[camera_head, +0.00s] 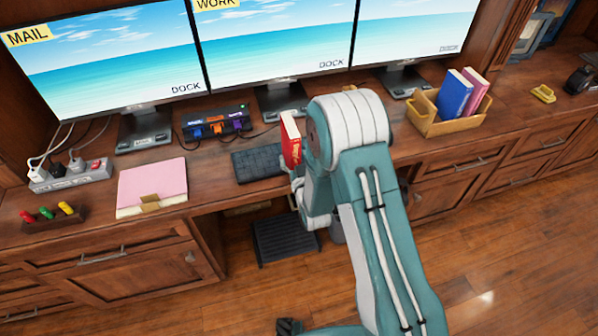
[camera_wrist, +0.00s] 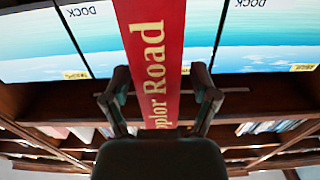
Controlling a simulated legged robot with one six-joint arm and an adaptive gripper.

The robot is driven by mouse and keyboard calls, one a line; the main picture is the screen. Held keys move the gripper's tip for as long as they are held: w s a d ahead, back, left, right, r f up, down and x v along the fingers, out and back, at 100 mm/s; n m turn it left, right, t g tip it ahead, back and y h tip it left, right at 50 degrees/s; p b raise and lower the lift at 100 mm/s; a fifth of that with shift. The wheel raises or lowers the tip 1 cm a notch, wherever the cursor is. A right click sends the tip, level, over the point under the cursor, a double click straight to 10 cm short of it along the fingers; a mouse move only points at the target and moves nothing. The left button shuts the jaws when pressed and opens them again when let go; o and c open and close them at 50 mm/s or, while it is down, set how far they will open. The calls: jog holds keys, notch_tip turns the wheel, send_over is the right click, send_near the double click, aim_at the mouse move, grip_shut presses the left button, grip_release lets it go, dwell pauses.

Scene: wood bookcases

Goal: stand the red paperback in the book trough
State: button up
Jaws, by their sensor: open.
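The red paperback (camera_head: 291,141) stands upright beside my arm in the head view, above or at the desk's front edge near the keyboard. In the wrist view its red spine (camera_wrist: 152,40), with yellow lettering, runs down between my gripper's two fingers (camera_wrist: 160,92). The jaws are open, with a finger on each side of the spine; contact is not clear. In the head view my wrist hides most of the gripper. The tan book trough (camera_head: 436,128) is on the desk to the right, holding a blue book (camera_head: 455,94) and a pink book (camera_head: 475,90).
Monitors (camera_head: 275,45) line the back of the desk. A black keyboard (camera_head: 257,164), a pink folder (camera_head: 152,185), a power strip (camera_head: 70,176) and a cable box (camera_head: 215,124) lie left of my arm. A yellow item (camera_head: 543,94) is right of the trough.

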jog(key=v, duration=1)
jog(key=shift+s, duration=0.2)
